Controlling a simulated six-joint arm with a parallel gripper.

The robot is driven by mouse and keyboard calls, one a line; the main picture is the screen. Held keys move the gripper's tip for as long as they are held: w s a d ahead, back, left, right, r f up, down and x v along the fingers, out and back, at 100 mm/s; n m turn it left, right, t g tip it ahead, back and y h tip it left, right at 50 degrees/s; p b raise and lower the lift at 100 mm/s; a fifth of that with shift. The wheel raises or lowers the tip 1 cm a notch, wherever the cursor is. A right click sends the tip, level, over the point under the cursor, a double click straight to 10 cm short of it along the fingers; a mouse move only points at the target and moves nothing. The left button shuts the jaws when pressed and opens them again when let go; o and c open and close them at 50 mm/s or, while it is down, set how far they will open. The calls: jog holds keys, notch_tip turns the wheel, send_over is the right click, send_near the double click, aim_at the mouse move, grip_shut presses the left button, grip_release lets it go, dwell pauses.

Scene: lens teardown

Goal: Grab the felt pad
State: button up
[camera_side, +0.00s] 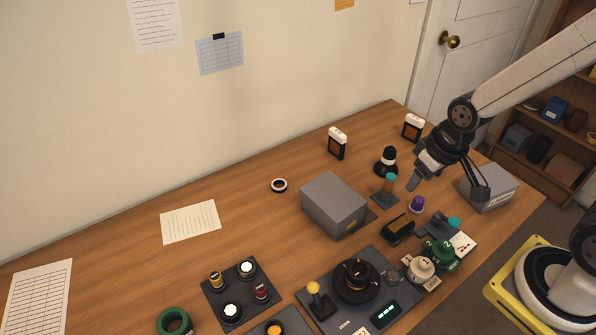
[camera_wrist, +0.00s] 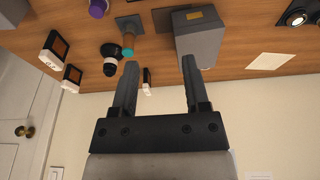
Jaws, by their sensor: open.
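I cannot tell for certain which item is the felt pad; nothing in view is plainly one. My gripper (camera_side: 447,188) is open and empty, in the air above the right part of the wooden table. Its two fingers show spread apart in the wrist view (camera_wrist: 160,63), with nothing between them. A post with a teal top (camera_side: 391,179) stands near my gripper in the side view, and the same post (camera_wrist: 127,52) is by the left finger in the wrist view. A purple-topped piece (camera_side: 417,203) and a teal-topped piece (camera_side: 454,222) are below my gripper.
A large grey box (camera_side: 334,203) stands mid-table and shows in the wrist view (camera_wrist: 205,45). A black bottle (camera_side: 386,162) and a labelled grey box (camera_side: 490,188) are nearby. Dark panels with knobs (camera_side: 360,312) fill the front. The back left is mostly clear around a paper sheet (camera_side: 190,222).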

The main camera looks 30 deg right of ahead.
jog(key=m, duration=0.1)
jog(key=m+t+y, duration=0.5)
jog(key=m+y, duration=0.6)
jog(key=m, duration=1.3)
send_over(417, 199)
jog(key=s+d, duration=0.2)
jog(key=d, duration=0.1)
notch_tip(417, 199, down, 11)
jog(key=shift+f, duration=0.15)
jog(key=shift+f, duration=0.1)
jog(key=shift+a+f, duration=0.1)
jog(key=shift+f, duration=2.9)
jog(key=shift+f, duration=0.1)
